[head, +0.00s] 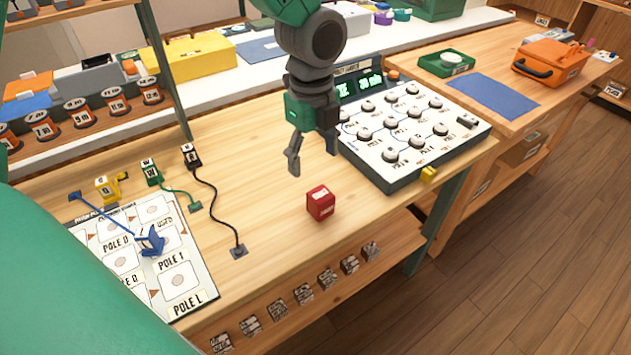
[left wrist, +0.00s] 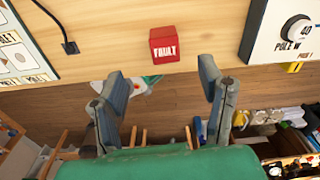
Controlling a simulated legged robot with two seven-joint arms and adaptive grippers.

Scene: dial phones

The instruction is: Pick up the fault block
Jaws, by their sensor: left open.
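The fault block is a small red cube (head: 320,203) with a white label, on the wooden table near its front edge. In the left wrist view the red cube (left wrist: 165,45) reads "FAULT" and lies just beyond the fingertips, between their lines. My left gripper (head: 312,155) hangs above and behind the block in the head view, apart from it. In the left wrist view its two fingers (left wrist: 163,80) are spread and empty. My right gripper is not in either view.
A dial panel (head: 415,135) with a yellow tab (head: 428,174) stands right of the block. A pole board (head: 130,245) with a blue piece and several corded plugs lie to the left. Several small labelled blocks sit on a shelf below the front edge. Table around the block is clear.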

